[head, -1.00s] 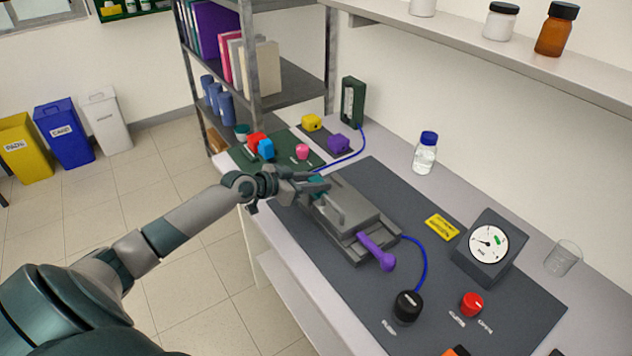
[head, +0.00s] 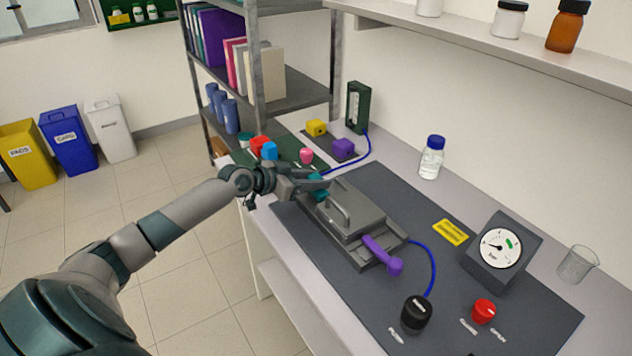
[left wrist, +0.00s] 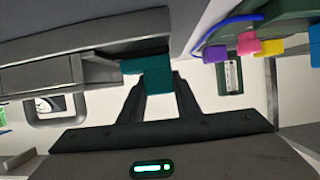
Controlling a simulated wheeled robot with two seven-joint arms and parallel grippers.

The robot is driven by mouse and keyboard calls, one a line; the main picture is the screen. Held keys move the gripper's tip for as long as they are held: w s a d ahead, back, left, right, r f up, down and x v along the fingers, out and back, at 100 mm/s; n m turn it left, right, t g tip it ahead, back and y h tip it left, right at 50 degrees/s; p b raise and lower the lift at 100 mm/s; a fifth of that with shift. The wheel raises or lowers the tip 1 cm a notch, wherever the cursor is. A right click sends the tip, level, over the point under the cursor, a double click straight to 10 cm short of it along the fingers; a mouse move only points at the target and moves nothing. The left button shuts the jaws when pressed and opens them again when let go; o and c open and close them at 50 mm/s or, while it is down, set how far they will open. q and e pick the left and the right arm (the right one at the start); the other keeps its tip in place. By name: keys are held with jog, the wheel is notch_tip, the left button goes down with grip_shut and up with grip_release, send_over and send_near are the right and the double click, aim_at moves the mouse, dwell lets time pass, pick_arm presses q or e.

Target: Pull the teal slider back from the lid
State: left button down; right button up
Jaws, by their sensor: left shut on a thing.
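The teal slider (head: 317,195) sits at the far left end of the grey membrane rig, beside the lid (head: 355,222) with its raised bar handle. My left gripper (head: 318,184) is shut on the slider, which also shows between the fingers in the left wrist view (left wrist: 147,72). The fingers partly cover the slider in the head view. The lid lies flat on the rig base (head: 382,262). A purple lever (head: 381,254) is at the rig's near end. My right gripper is not in view.
A dial gauge (head: 497,243), a black knob (head: 416,313) and a red knob (head: 483,311) stand on the dark mat. A blue tube curves from the rig to the black knob. Coloured blocks lie beyond the gripper, and a clear bottle (head: 431,158) stands behind the rig.

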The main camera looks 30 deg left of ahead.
pick_arm(q)
jog(key=c, duration=1.3)
grip_release()
jog(key=shift+a+r, duration=0.15)
jog(key=shift+a, duration=0.1)
jog(key=shift+c, duration=0.2)
jog(key=b+v, duration=0.4)
jog(key=v, duration=1.3)
jog(key=shift+s, duration=0.1)
